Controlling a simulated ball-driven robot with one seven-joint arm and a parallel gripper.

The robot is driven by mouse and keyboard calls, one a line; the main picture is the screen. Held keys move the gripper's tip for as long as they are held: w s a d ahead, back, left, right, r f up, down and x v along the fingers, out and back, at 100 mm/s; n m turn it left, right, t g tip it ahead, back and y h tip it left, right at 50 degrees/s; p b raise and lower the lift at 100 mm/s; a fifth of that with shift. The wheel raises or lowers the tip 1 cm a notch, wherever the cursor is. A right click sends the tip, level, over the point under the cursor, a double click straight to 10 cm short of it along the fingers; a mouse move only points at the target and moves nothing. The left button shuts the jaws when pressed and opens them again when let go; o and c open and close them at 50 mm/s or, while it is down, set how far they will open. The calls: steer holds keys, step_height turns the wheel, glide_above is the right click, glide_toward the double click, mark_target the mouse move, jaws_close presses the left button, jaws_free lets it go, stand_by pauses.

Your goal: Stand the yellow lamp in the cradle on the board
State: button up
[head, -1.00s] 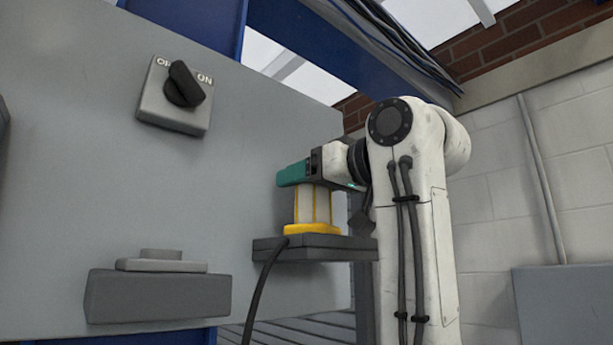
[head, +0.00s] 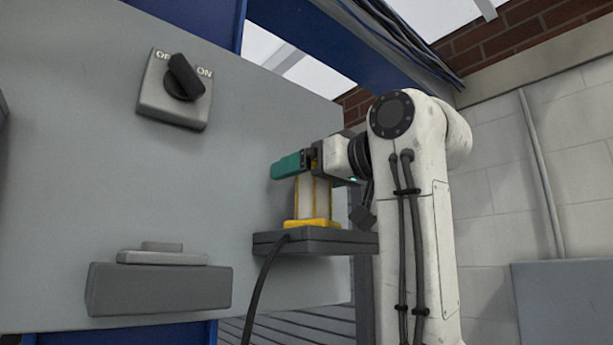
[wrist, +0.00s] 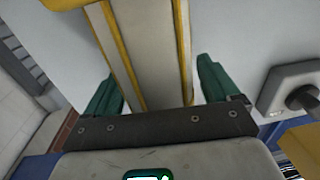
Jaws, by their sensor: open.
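The yellow lamp (head: 314,196), with pale panels in a yellow frame, stands upright on a dark two-layer ledge (head: 318,245) at the board (head: 100,190). A dark cable runs down from its base. My gripper (head: 292,165) has teal fingers and is at the lamp's top. In the wrist view, the lamp (wrist: 155,50) lies between the two spread fingers of my gripper (wrist: 158,90), with a visible gap on the right. I cannot tell for sure whether the dark ledge is the cradle; the lamp's base hides its upper middle.
A grey block (head: 160,292) with a lighter stepped piece on top juts from the board at lower left. A rotary switch (head: 180,88) marked ON is above it. A grey box (head: 570,300) stands at lower right by a pale block wall.

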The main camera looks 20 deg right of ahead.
steer(key=b+v, duration=0.4)
steer(key=v, duration=0.8)
